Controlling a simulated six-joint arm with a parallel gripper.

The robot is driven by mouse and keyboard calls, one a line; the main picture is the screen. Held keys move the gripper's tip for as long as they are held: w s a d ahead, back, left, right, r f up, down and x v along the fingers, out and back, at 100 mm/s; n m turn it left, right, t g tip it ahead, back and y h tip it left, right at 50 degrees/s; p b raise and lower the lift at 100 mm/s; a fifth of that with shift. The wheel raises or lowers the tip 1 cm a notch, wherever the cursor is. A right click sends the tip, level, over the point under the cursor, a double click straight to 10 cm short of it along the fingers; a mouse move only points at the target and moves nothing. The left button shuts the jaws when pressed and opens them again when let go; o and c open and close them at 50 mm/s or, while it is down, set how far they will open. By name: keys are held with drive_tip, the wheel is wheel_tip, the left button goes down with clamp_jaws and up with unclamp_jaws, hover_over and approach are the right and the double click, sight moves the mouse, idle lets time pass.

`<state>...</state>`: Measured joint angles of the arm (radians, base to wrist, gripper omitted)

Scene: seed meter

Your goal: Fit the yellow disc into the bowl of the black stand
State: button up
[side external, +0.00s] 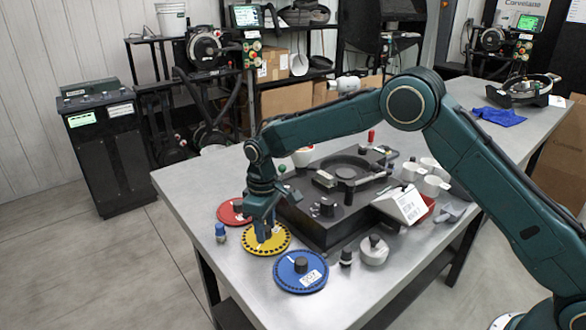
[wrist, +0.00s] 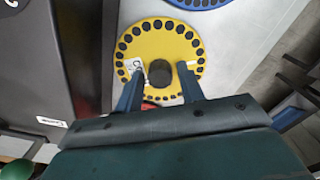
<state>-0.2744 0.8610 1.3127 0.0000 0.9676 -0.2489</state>
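The yellow disc (side external: 278,243), with a ring of dark holes and a white label, lies flat on the table; it also shows in the wrist view (wrist: 144,42). My gripper (side external: 263,236) points down over it. In the wrist view its two blue fingers (wrist: 160,70) are open, one on each side of the disc's dark central knob (wrist: 160,74), with gaps visible beside the knob. The black stand (side external: 305,223) is to the right of the disc, with its round bowl (side external: 345,167) on top towards the back. The bowl looks empty from here.
A red disc (side external: 231,210) lies behind the yellow one and a blue disc (side external: 300,272) in front. A white box (side external: 403,205), white cups (side external: 428,178) and a grey-white round part (side external: 374,251) crowd the stand's right side.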

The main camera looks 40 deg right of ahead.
drive_tip(key=c, duration=0.7)
drive_tip(key=shift+r, duration=0.5)
drive_tip(key=shift+r, duration=0.7)
drive_tip(key=shift+r, duration=0.35)
drive_tip(key=shift+r, duration=0.5)
wheel_tip(320, 180, up, 18)
drive_tip(key=d+m, duration=0.6)
drive_tip(key=d, duration=2)
drive_tip(key=shift+s+d+f, duration=0.15)
drive_tip(key=shift+f, duration=1.15)
drive_tip(key=shift+s+d+f, duration=0.1)
drive_tip(key=shift+f, duration=1.15)
